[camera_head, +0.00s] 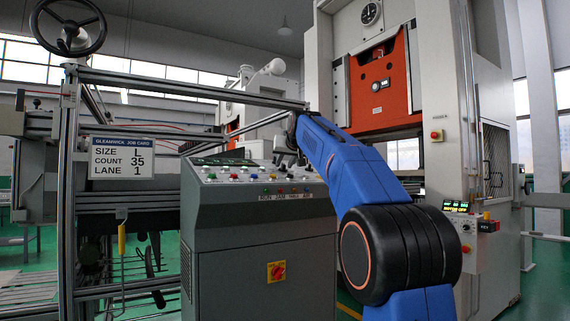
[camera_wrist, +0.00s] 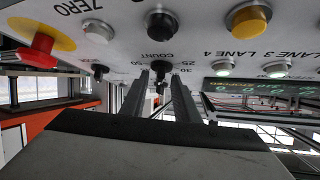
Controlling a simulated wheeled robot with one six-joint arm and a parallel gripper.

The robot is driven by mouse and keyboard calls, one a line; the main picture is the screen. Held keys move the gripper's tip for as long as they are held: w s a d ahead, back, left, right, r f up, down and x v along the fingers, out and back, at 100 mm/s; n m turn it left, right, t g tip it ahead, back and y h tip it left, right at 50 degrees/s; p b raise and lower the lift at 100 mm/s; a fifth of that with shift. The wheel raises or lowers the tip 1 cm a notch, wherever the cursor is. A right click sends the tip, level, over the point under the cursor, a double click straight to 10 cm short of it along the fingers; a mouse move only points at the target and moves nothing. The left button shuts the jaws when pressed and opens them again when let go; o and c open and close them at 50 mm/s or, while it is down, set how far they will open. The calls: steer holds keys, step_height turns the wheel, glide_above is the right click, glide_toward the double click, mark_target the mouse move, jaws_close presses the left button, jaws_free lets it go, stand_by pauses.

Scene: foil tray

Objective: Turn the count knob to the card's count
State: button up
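The job card (camera_head: 121,157) hangs on the frame at left in the head view and reads SIZE L, COUNT 35, LANE 1. The grey control console (camera_head: 260,200) stands in the middle, with rows of buttons on its sloped top. In the wrist view the panel's lettering is upside down. The small black count knob (camera_wrist: 161,69) sits by the word COUNT, with a 30 legible beside it. My gripper (camera_wrist: 159,80) points at this knob with its two dark fingers apart, one on each side. I cannot tell whether they touch it. Its setting is too small to read.
In the wrist view, a larger black knob (camera_wrist: 161,24), a yellow button (camera_wrist: 249,19), a white ZERO button (camera_wrist: 98,31), a red mushroom button (camera_wrist: 38,52) and lit lane buttons (camera_wrist: 222,67) surround the knob. A red rotary switch (camera_head: 277,271) is on the console front.

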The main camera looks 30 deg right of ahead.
jaws_close()
steer(key=shift+d+n+y, duration=0.15)
steer(key=shift+n+y, duration=0.25)
steer(key=n+y, duration=0.2)
steer(key=shift+d+n+t, duration=0.2)
steer(key=shift+n+t, duration=0.1)
steer(key=shift+n, duration=0.1)
steer(key=shift+w+d+n+g+y, duration=0.1)
steer(key=shift+d+n+g+y, duration=0.1)
steer(key=shift+n+y, duration=1.1)
steer(key=shift+d+n+g+y, duration=0.1)
steer(key=shift+n+g+y, duration=0.1)
steer(key=shift+n+y, duration=1.1)
steer(key=shift+a, duration=0.1)
jaws_free()
